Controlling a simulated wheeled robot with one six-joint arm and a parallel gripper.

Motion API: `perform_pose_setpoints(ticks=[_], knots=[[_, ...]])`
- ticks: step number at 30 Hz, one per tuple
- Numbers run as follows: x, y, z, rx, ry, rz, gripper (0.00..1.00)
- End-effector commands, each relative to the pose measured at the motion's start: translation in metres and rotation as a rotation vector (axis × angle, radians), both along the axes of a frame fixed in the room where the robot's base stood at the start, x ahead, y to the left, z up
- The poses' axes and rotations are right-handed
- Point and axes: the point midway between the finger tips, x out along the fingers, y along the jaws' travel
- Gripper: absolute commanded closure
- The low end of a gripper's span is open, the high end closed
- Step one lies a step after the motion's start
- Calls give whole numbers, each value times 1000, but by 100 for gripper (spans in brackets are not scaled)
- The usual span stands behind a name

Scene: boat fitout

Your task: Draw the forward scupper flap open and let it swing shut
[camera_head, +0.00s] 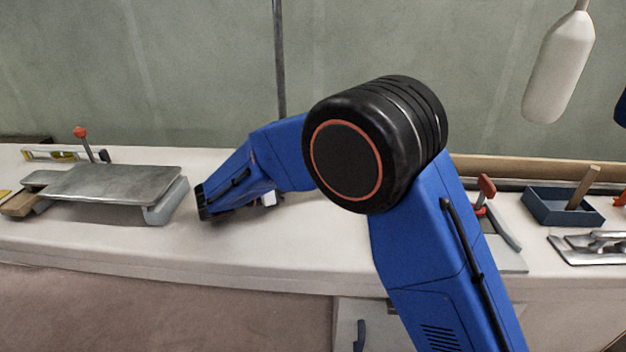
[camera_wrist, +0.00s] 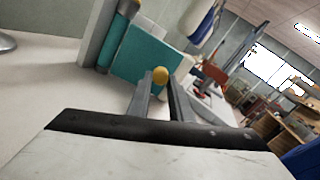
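In the wrist view, the two grey fingers of my gripper (camera_wrist: 161,82) reach forward with a gap between them. A small yellow knob (camera_wrist: 160,75) shows in line with that gap, near the fingertips. I cannot tell whether the fingers touch it, or what it belongs to. A teal block (camera_wrist: 145,62) stands behind it. In the head view my blue arm bends left over the pale bench, and the gripper's fingers cannot be made out. I cannot surely identify the forward scupper flap in either view.
The pale bench (camera_head: 270,252) holds a grey plate on supports (camera_head: 120,184) at left, with a red-knobbed lever (camera_head: 81,132) behind it. At right are another red-handled lever (camera_head: 487,187), a dark blue tray (camera_head: 540,207) and metal tools (camera_head: 592,247). A white fender (camera_head: 559,65) hangs above.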

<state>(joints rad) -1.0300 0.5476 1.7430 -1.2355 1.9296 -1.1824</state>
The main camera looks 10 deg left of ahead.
Motion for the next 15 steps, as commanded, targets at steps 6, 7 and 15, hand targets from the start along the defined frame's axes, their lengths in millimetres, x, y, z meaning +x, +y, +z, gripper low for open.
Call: perform_pose_setpoints(ticks=[6,7,15], knots=[[1,0,1,1,-2,1,62],[1,0,1,1,-2,1,62],[-2,6,1,1,-2,2,62]])
